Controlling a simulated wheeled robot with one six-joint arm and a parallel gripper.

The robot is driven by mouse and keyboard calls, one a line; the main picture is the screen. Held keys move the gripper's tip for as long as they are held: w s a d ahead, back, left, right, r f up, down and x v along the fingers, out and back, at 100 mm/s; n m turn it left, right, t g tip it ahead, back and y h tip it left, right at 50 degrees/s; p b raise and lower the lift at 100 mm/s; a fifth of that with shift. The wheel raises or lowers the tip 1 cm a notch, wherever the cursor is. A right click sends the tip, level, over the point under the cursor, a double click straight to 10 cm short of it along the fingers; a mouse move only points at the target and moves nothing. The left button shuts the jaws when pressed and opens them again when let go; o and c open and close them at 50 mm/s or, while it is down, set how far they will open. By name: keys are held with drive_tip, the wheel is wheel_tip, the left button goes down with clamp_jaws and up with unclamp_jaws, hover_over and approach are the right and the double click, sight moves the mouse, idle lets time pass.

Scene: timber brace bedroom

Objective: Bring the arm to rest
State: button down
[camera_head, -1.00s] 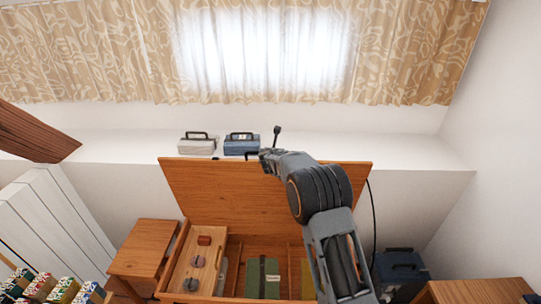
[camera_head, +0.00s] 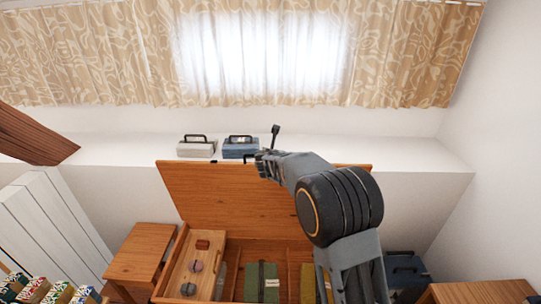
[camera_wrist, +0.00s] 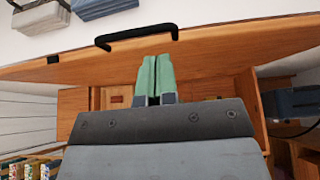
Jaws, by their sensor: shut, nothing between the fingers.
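My gripper (camera_wrist: 154,77) shows in the wrist view with its two green fingertips together and nothing between them. In the head view my gripper (camera_head: 262,166) is in front of the raised wooden lid (camera_head: 210,190) of a chest, near the lid's top edge. In the wrist view a black handle (camera_wrist: 137,36) is just beyond the fingertips, at the edge of the wooden lid (camera_wrist: 230,44). I cannot tell whether the fingers touch it. My arm reaches up from the lower right of the head view.
The open chest (camera_head: 240,247) holds a wooden tray (camera_head: 180,268), a green box (camera_head: 262,283) and a yellow box (camera_head: 308,283). A white case (camera_head: 197,149) and a blue case (camera_head: 240,149) stand on the ledge. A stool (camera_head: 140,256) is left; a dark blue case (camera_head: 405,270) is right.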

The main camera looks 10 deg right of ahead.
drive_tip(key=s+d+f+m+g+h, duration=0.1)
drive_tip(key=s+d+m+g, duration=0.2)
drive_tip(key=s+m, duration=0.7)
drive_tip(key=s+d+f+m+g+h, duration=0.1)
drive_tip(key=s+d+m+g, duration=0.2)
drive_tip(key=s+m, duration=0.7)
drive_tip(key=s+r+m+g+y, duration=0.1)
drive_tip(key=s+m+y, duration=0.1)
drive_tip(key=s+m, duration=0.5)
drive_tip(key=s+r+m+y, duration=0.2)
drive_tip(key=s+m, duration=0.5)
drive_tip(key=s, duration=0.5)
drive_tip(key=shift+s+a+r+g, duration=0.2)
drive_tip(key=shift+s+r+g, duration=0.1)
drive_tip(key=shift+s+g, duration=0.1)
drive_tip(key=shift+w, duration=0.1)
